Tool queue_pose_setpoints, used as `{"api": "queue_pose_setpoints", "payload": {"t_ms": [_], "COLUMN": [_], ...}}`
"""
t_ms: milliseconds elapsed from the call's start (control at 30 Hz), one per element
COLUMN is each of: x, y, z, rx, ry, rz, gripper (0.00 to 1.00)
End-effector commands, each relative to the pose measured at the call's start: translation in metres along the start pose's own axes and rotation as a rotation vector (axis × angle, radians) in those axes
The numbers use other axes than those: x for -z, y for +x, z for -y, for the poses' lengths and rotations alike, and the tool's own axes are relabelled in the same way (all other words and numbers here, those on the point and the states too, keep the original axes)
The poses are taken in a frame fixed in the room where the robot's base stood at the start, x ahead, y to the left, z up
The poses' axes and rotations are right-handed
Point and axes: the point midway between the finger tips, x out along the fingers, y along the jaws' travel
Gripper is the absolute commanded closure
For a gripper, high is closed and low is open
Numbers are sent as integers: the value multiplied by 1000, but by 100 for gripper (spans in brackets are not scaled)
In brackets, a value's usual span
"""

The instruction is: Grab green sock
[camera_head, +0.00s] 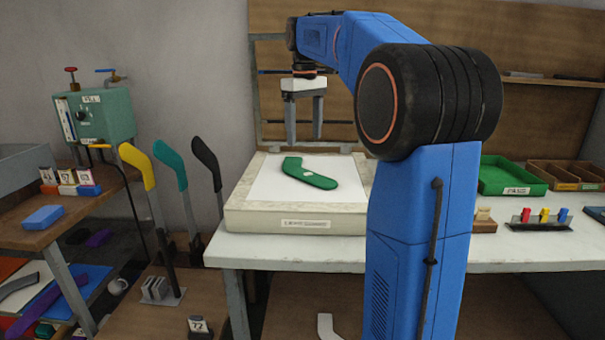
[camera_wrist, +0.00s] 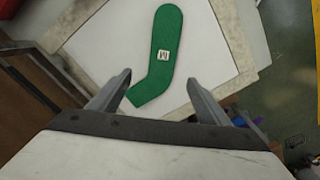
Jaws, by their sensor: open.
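The green sock (camera_head: 309,175) lies flat on a white sheet on a pale padded board on the table. It also shows in the wrist view (camera_wrist: 162,35), with a small white label on it; its bent end points down between my fingers. My gripper (camera_head: 304,138) is open and empty, its fingers pointing down above the sock. In the wrist view the fingertips of my gripper (camera_wrist: 158,78) stand apart on either side of the sock's lower end. I cannot tell the exact height of the gap.
The padded board (camera_head: 292,222) has a label on its front edge. Yellow, teal and black sock forms (camera_head: 172,163) stand to its left. A green tray (camera_head: 512,178) and a rack of coloured pegs (camera_head: 541,220) stand at the right. A metal frame (camera_head: 255,100) rises behind the board.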

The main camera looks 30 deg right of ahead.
Motion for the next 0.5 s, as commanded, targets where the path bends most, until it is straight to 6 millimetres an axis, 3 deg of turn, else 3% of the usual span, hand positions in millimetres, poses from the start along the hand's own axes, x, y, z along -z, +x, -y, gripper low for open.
{"api": "queue_pose_setpoints", "payload": {"t_ms": [200, 500], "x": [-1, 0], "y": [36, 56], "z": [1, 1], "rx": [0, 0], "ry": [0, 0], "rz": [0, 0], "gripper": [29, 29]}}
